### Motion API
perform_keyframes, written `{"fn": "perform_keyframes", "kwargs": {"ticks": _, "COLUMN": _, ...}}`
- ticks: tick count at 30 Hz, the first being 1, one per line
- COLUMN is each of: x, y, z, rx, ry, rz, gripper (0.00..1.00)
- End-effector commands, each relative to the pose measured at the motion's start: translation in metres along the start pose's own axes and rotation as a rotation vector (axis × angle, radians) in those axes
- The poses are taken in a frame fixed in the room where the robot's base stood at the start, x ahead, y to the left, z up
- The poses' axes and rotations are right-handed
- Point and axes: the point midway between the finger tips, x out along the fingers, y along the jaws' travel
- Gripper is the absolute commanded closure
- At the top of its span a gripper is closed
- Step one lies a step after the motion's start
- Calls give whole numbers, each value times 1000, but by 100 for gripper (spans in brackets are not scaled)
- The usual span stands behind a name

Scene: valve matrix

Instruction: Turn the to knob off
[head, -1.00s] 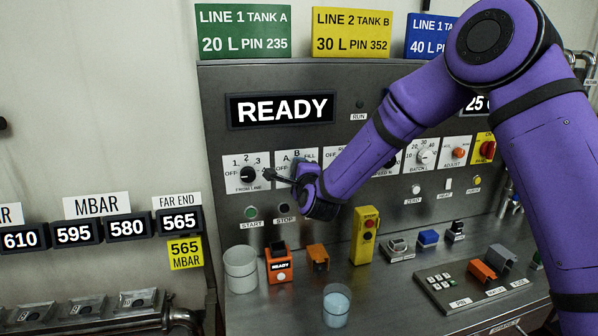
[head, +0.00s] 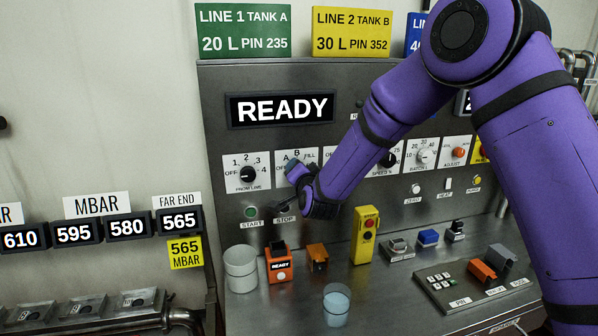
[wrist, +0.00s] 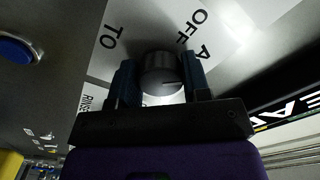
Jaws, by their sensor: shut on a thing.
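The to knob (wrist: 162,73) is a dark round knob on a white plate marked TO, OFF and A in the wrist view. A short pale mark on its face lies toward the right of that view, on the side of the letter A. My gripper (wrist: 160,66) is shut on the knob, one finger on each side.
The from-line knob (head: 247,174) is just left of my gripper. The START button (head: 251,212) is below it. A blue button (wrist: 18,49) is near the knob in the wrist view. A beaker (head: 336,304) and a yellow control box (head: 366,235) stand on the bench below.

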Motion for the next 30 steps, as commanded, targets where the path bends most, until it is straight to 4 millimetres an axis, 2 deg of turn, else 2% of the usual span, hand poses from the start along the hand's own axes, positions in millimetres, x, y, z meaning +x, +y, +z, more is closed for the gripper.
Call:
{"fn": "perform_keyframes", "kwargs": {"ticks": 18, "x": -1, "y": 1, "z": 2, "rx": -562, "ry": -5, "rz": 0, "gripper": 80}}
{"fn": "perform_keyframes", "kwargs": {"ticks": 30, "x": -1, "y": 2, "z": 2, "rx": -775, "ry": -6, "rz": 1, "gripper": 80}}
